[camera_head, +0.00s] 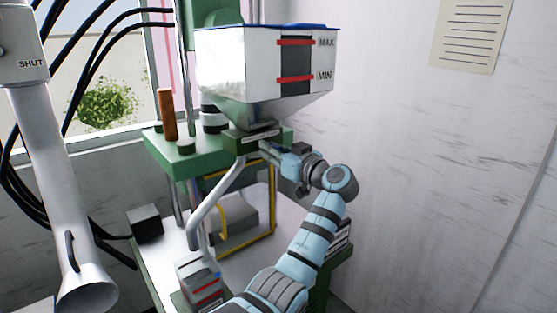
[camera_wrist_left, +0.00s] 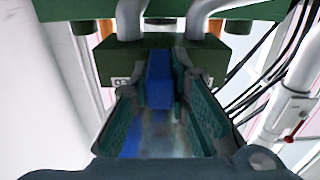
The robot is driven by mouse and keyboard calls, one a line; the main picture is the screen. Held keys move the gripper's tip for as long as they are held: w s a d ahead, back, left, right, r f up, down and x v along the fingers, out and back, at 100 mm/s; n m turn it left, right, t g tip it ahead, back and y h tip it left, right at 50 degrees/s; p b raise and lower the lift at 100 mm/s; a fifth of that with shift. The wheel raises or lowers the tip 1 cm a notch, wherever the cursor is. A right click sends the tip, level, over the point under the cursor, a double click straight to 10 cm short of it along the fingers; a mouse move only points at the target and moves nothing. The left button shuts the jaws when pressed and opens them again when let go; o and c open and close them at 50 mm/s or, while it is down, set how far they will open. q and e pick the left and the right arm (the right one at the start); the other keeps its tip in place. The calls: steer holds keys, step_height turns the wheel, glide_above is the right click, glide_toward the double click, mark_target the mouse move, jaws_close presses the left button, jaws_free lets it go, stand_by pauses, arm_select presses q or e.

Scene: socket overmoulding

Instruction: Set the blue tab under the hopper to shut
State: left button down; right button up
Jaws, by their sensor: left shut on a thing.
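The white hopper (camera_head: 238,65) with a blue rim and red MAX and MIN bars stands above a green machine. Below its funnel is a green block (camera_head: 238,139), which also fills the top of the left wrist view (camera_wrist_left: 108,60). The blue tab (camera_wrist_left: 160,82) sticks out from this block towards the wrist camera. My left gripper (camera_head: 269,149) is at the block's right side, under the hopper. In the left wrist view its fingers (camera_wrist_left: 158,92) are on both sides of the tab, shut on it. In the head view the gripper mostly hides the tab. My right gripper is out of view.
A grey bent pipe (camera_head: 215,202) runs down from the block, left of my arm. A yellow-framed guard (camera_head: 273,205) stands below. A brown-handled rod (camera_head: 167,115) stands on the green top. A white pipe marked SHUT (camera_head: 45,165) is at far left. The wall (camera_head: 450,150) is right.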

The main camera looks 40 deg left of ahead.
arm_select(q)
steer(key=shift+s, duration=0.15)
steer(key=c, duration=1.5)
jaws_free()
steer(key=shift+a, duration=0.1)
steer(key=v, duration=1.2)
steer(key=shift+f, duration=0.1)
